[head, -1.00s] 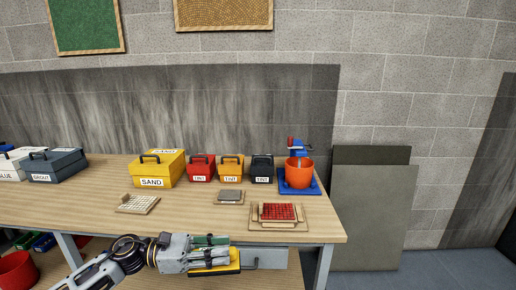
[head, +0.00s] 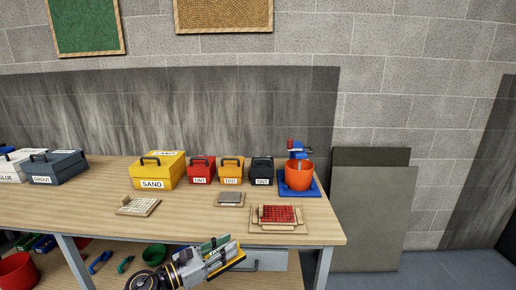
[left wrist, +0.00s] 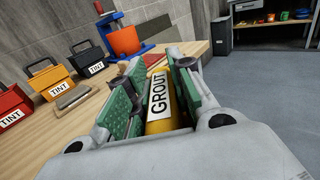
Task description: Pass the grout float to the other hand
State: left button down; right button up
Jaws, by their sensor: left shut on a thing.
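My left gripper (head: 219,251) is in front of the table's front edge at the bottom of the head view, tilted up to the right. It is shut on the grout float (head: 228,263), seen there as a yellow strip with a dark edge. In the left wrist view the float's yellow body with a white "GROUT" label (left wrist: 159,97) lies between the green finger pads of the gripper (left wrist: 158,80). Much of the float is hidden by the fingers. My right gripper is not in view.
The wooden table (head: 200,222) holds a yellow sand box (head: 157,172), small tint boxes, an orange bucket (head: 299,175) on a blue stand and a red mosaic panel (head: 277,214). A shelf below holds a green cup (head: 154,254). Grey boards (head: 372,215) lean at right.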

aim_at(218, 250)
pick_arm(q)
jog(key=shift+w+a+f+n+t+y, duration=0.5)
jog(key=shift+a+f+n+t+y, duration=0.2)
jog(key=shift+n+t+y, duration=0.25)
jog(key=shift+w+a+f+n+t+y, duration=0.25)
jog(key=shift+a+f+n+t+y, duration=0.4)
jog(key=shift+f+t+y, duration=0.15)
jog(key=shift+a+f+n+t+y+p, duration=0.4)
jog(key=shift+a+n+y, duration=0.2)
jog(key=shift+y, duration=0.25)
jog(key=s+a+f+n+t+y, duration=0.2)
jog(key=a+f+n+y, duration=0.3)
jog(key=a+y, duration=0.3)
jog(key=shift+a+f+n+y+p, duration=0.2)
jog(key=shift+f+n+y+p, duration=0.05)
jog(key=shift+n+y+p, duration=0.15)
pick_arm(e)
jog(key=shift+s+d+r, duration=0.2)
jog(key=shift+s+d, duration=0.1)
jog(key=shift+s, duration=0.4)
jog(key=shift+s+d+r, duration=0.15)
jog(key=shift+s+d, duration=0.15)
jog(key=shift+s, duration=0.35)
pick_arm(q)
jog(key=shift+d+r, duration=0.1)
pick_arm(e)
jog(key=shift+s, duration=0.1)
